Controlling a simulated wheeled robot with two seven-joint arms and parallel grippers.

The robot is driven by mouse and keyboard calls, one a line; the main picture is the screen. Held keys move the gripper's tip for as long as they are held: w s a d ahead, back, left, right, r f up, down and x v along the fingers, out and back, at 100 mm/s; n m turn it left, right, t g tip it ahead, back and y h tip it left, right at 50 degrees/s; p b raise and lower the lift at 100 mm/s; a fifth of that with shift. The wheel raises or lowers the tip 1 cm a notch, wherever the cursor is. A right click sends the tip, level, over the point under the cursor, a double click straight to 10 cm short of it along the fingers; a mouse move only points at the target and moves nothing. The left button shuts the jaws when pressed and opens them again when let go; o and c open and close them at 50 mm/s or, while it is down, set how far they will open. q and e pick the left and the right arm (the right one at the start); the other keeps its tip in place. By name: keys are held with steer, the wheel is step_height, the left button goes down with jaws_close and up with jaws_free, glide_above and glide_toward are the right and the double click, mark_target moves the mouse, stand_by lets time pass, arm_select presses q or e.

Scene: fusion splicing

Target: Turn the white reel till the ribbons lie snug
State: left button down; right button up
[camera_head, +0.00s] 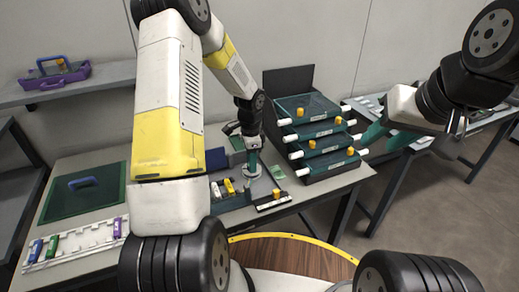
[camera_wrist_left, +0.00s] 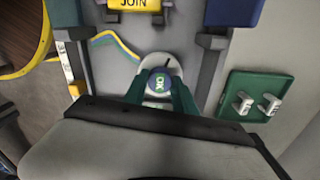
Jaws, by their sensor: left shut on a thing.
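The white reel (camera_wrist_left: 160,60) shows in the left wrist view as a pale rounded piece on a grey panel, partly covered by a round blue cap with white letters. My left gripper (camera_wrist_left: 160,96) has its green fingers on both sides of this cap and is shut on the reel. In the head view my left gripper (camera_head: 252,166) points down at the bench. A yellow and a teal ribbon (camera_wrist_left: 112,36) curve across the panel towards the reel; their far ends are hidden. My right gripper (camera_head: 386,138) is in the air at the right, its green fingers apart and empty.
A rack of green trays (camera_head: 318,140) with white and orange knobs stands right of my left gripper. A yellow JOIN block (camera_wrist_left: 134,4) and a green plate with white clips (camera_wrist_left: 256,97) lie near the reel. A green mat (camera_head: 95,202) and a white strip holder (camera_head: 72,246) are at left.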

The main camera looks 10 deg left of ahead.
arm_select(q)
steer(key=c, duration=1)
jaws_free()
steer(key=shift+r, duration=3.95)
steer(key=shift+r, duration=0.2)
step_height(320, 180, up, 7)
steer(key=n+t, duration=0.1)
steer(key=n, duration=0.1)
glide_above(250, 174)
steer(key=s+r+n+t, duration=0.2)
steer(key=s+r+n, duration=0.2)
steer(key=s+r, duration=0.4)
steer(key=s+r+n+t, duration=0.1)
steer(key=s+r+n, duration=0.1)
steer(key=s, duration=0.2)
steer(key=s+d+r+n+t+h, duration=0.1)
steer(key=s+r+n, duration=0.1)
steer(key=s, duration=0.3)
steer(key=s+d+r+n+t+h, duration=0.1)
steer(key=s+r+n, duration=0.1)
steer(key=s+r, duration=0.1)
steer(key=shift+s+d+r+n, duration=0.1)
steer(key=shift+s+n, duration=0.05)
steer(key=shift+s, duration=0.2)
steer(key=shift+s+d+r+n, duration=0.1)
steer(key=shift+s+n, duration=0.05)
steer(key=shift+s, duration=0.2)
